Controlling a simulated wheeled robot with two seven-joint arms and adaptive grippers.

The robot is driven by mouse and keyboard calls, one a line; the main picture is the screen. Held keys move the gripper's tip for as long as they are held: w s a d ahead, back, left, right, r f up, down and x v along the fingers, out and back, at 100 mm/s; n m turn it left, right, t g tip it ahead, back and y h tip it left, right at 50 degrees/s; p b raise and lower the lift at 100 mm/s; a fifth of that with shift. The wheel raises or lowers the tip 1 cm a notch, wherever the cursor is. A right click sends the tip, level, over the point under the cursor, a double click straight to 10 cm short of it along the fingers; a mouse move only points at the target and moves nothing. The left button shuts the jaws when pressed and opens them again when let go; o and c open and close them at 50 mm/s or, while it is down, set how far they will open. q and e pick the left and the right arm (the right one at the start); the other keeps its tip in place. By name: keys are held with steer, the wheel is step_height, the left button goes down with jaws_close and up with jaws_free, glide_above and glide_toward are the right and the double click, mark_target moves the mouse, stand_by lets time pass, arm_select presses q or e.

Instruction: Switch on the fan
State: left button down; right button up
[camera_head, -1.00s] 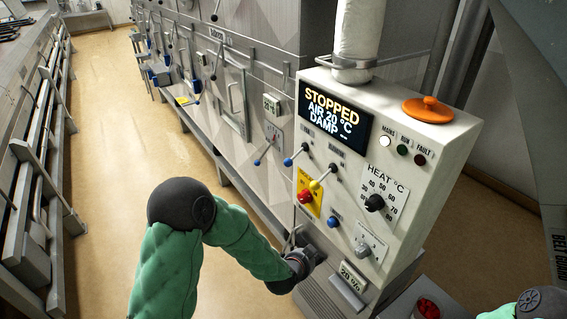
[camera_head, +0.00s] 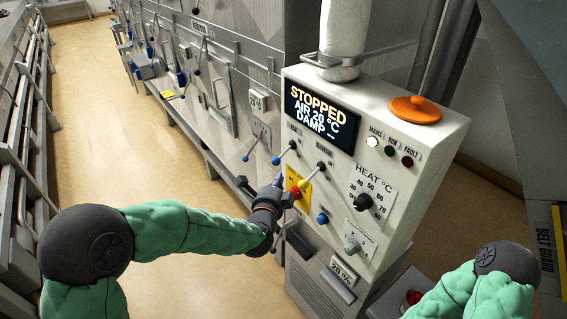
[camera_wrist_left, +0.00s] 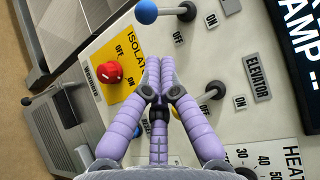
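The white control box (camera_head: 395,130) has a screen (camera_head: 320,117) reading STOPPED, AIR 20 °C, DAMP. A blue-ball lever (camera_head: 277,160) hangs down-left from its pivot below the screen; its ball also shows in the left wrist view (camera_wrist_left: 145,11), with ON and OFF marks beside its pivot. My left gripper (camera_head: 279,180) is just below this ball, apart from it. In the left wrist view its purple fingers (camera_wrist_left: 160,62) come together at the tips, with nothing between them. The fan label is not readable. My right gripper is out of view.
A yellow-ball lever (camera_head: 303,185), labelled ELEVATOR (camera_wrist_left: 257,77), is right of my gripper. The red isolator knob (camera_wrist_left: 109,72) sits on a yellow plate close by. A heat dial (camera_head: 363,202) and orange lid (camera_head: 415,108) are further right. Open floor lies left.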

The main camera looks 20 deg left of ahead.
mark_target(282, 156)
arm_select(q)
steer(key=w+f, duration=0.1)
steer(key=w, duration=0.9)
steer(key=shift+a+f+b, duration=0.25)
steer(key=shift+f+b, duration=0.05)
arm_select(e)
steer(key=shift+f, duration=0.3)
